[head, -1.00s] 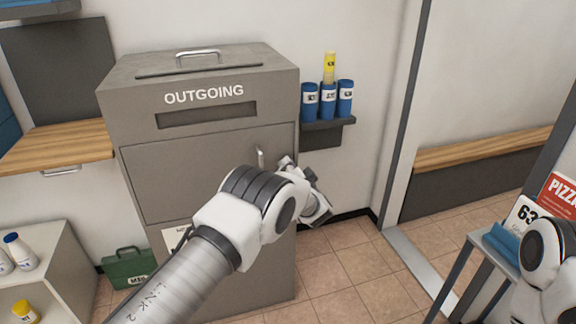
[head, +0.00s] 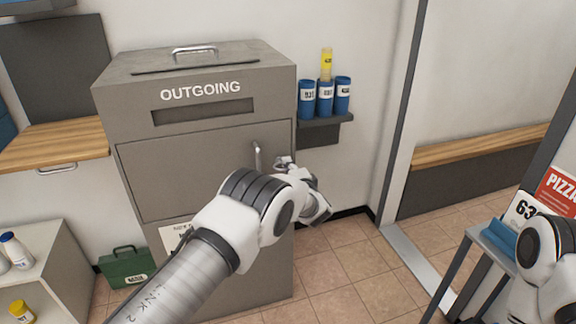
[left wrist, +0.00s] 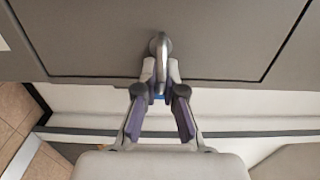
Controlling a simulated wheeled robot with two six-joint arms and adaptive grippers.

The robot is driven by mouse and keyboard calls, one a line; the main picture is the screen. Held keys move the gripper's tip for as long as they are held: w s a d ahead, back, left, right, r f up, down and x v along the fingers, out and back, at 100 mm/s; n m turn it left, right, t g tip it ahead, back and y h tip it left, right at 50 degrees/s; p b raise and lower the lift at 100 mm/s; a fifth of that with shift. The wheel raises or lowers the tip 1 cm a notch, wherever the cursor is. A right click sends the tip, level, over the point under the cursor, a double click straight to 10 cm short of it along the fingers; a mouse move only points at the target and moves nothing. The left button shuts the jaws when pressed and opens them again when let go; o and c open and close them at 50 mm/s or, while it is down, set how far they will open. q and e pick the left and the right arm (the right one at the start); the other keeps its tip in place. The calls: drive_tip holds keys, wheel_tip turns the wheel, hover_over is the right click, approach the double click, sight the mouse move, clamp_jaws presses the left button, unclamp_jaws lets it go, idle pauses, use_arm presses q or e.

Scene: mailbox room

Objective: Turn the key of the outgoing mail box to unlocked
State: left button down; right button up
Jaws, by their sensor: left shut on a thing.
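The grey outgoing mail box (head: 205,110) stands in the middle of the head view, its front door (head: 190,175) closed. A silver handle (head: 257,155) sticks out near the door's right edge; it also shows in the left wrist view (left wrist: 161,52). My left gripper (left wrist: 161,72) is at that edge, its fingers on either side of the handle's outer end. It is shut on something. A small blue patch (left wrist: 160,96) shows between the fingers, probably the key, mostly hidden. The lock is not clearly visible. My right gripper is out of view.
A wall shelf (head: 325,121) with blue canisters (head: 325,97) is right of the box. A green case (head: 126,266) and a white shelf unit (head: 60,245) are at lower left. A small table (head: 478,237) stands at right. The tiled floor (head: 350,275) between is clear.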

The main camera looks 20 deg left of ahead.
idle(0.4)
use_arm(q)
drive_tip(key=c, duration=1.3)
unclamp_jaws()
drive_tip(key=shift+d, duration=0.1)
drive_tip(key=v, duration=0.7)
drive_tip(key=shift+s+f, duration=0.1)
drive_tip(key=shift+s, duration=0.1)
